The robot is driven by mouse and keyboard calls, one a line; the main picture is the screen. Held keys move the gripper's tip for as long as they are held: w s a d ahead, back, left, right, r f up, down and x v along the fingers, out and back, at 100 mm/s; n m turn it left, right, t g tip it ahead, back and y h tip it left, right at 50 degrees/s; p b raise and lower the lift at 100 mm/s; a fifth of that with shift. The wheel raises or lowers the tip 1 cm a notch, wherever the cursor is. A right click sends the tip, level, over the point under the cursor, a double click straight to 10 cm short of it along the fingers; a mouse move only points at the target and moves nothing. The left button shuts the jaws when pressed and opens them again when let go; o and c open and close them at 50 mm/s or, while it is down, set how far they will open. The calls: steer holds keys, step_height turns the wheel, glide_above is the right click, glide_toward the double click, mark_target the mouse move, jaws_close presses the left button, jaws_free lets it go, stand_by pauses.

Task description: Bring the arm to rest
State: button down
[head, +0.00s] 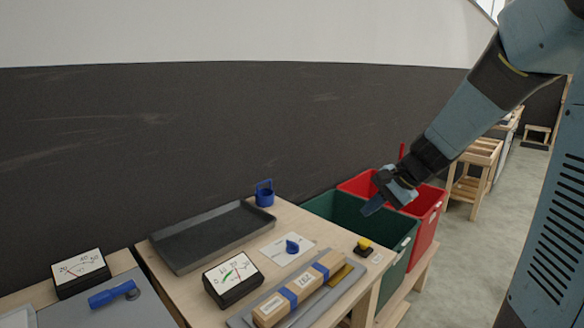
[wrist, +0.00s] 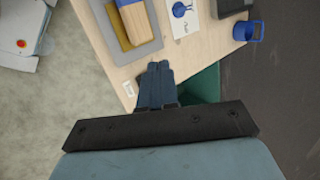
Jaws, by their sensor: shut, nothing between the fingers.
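My gripper (head: 374,206) hangs in the air at the end of my arm, above the green bin (head: 345,219) at the right end of the wooden table. Its fingers are shut together with nothing between them. In the wrist view the closed fingers (wrist: 157,72) point toward the table's edge, with a bit of the green bin (wrist: 206,85) beside them. My arm reaches in from the upper right of the head view and touches nothing that I can see.
A red bin (head: 430,205) stands behind the green one. The table bears a dark tray (head: 205,240), a blue cup (head: 264,195), a dial meter (head: 232,277), a yellow-topped button (head: 364,245), and a box (head: 300,290) with blue bands. Open floor (head: 465,255) lies to the right.

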steer(key=s+d+r+n+t+h, duration=0.1)
steer(key=s+r+n+h, duration=0.2)
steer(key=s, duration=0.7)
steer(key=s+d+r+n+t+h, duration=0.1)
steer(key=s+d+r+n+h, duration=0.1)
steer(key=s+r+n, duration=0.4)
steer(key=s+h, duration=0.1)
steer(key=s, duration=0.4)
steer(key=shift+d, duration=0.2)
